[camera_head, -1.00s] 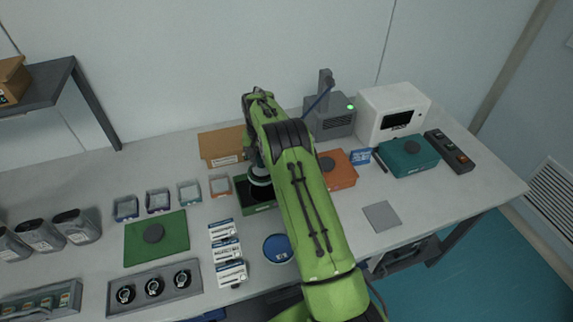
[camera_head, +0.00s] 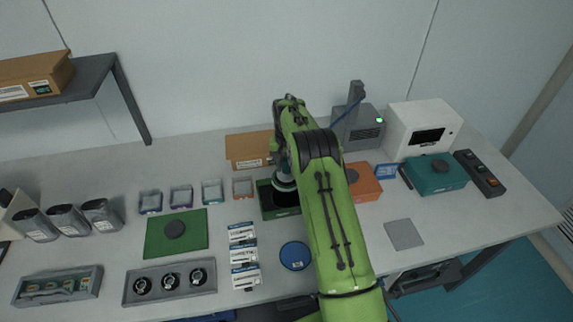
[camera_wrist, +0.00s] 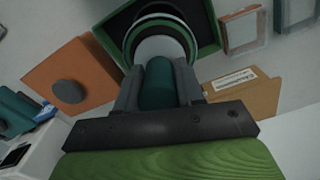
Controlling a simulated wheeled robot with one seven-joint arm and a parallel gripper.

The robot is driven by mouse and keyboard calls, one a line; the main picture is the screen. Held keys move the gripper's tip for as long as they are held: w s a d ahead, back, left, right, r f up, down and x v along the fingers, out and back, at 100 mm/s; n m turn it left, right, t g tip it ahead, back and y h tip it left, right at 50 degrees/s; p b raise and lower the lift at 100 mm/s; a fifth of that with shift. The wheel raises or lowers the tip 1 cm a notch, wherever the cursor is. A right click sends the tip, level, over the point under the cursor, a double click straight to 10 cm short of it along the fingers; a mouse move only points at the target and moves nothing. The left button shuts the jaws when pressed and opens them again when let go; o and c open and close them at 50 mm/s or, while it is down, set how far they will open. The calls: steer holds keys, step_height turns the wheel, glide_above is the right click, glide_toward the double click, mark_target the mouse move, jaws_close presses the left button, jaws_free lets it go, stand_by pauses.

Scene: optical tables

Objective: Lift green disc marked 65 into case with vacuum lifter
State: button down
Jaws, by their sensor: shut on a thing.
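My gripper (camera_wrist: 157,92) is shut on the teal handle of the vacuum lifter (camera_wrist: 158,82). In the head view the lifter (camera_head: 284,185) is over the open green case (camera_head: 266,207), partly hidden by my arm. The case has a dark inside, and its rim also shows at the top of the wrist view (camera_wrist: 212,40). A green-edged round disc (camera_wrist: 163,18) shows under the lifter's pale cup in the wrist view. Its mark is not readable. I cannot tell whether the disc touches the case floor.
A flat green lid (camera_head: 155,238) with a dark knob lies left of the case. Orange (camera_head: 367,193) and teal (camera_head: 440,181) boxes stand right. Several clear framed boxes (camera_head: 181,196), a cardboard box (camera_head: 246,148) and a blue disc (camera_head: 295,257) are nearby. A grey pad (camera_head: 404,234) lies front right.

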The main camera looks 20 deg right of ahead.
steer(key=shift+f+b, duration=2.6)
steer(key=shift+f, duration=1.35)
steer(key=shift+f, duration=0.4)
steer(key=c, duration=0.6)
jaws_free()
